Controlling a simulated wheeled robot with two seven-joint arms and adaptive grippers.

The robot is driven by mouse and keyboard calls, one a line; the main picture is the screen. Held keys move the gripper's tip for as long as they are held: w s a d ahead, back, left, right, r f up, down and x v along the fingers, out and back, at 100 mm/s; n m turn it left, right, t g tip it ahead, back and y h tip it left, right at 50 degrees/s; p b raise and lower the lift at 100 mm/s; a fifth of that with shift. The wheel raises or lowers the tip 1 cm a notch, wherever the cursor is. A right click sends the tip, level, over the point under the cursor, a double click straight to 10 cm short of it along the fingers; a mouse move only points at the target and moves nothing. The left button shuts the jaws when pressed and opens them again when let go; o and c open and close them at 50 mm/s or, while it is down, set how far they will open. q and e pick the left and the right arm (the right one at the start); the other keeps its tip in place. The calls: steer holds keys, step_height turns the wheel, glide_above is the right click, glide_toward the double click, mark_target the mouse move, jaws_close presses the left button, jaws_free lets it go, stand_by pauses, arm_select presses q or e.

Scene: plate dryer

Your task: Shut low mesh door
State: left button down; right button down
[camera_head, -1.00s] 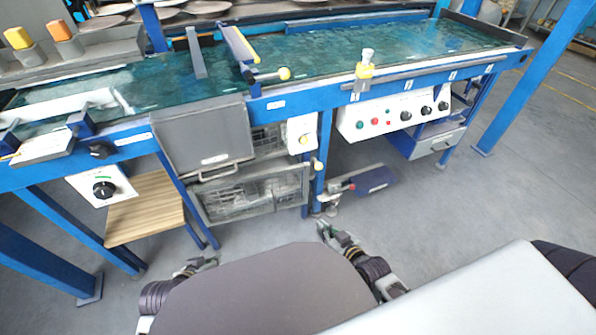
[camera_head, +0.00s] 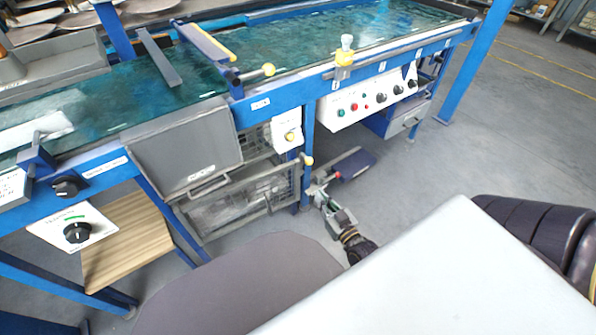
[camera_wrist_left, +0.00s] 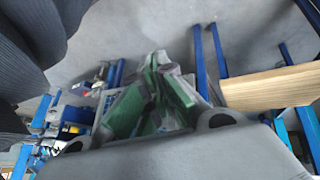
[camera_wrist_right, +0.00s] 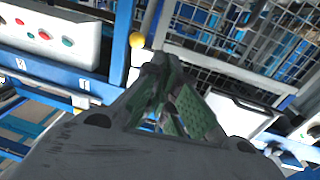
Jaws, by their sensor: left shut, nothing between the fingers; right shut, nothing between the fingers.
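The low mesh door (camera_head: 232,208) is a grey-framed wire panel under the conveyor, below a solid grey panel (camera_head: 185,148). I cannot tell how far ajar it is. Wire mesh (camera_wrist_right: 225,45) fills the upper right of the right wrist view, but I cannot tell which panel it belongs to. My right gripper (camera_head: 324,198) is shut and empty, low to the right of the door and near the blue leg. Its closed fingers show in the right wrist view (camera_wrist_right: 160,65). My left gripper (camera_wrist_left: 158,62) is shut and empty, seen only in its wrist view.
A blue leg (camera_head: 307,140) with a yellow knob (camera_head: 307,160) stands at the door's right side. A pedal-like unit (camera_head: 350,165) lies on the floor beyond my right gripper. A wooden shelf (camera_head: 130,240) is at left. Floor at right is clear.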

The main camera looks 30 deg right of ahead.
mark_target(297, 166)
arm_select(q)
steer(key=shift+f, duration=0.1)
arm_select(e)
steer(key=shift+w, duration=0.15)
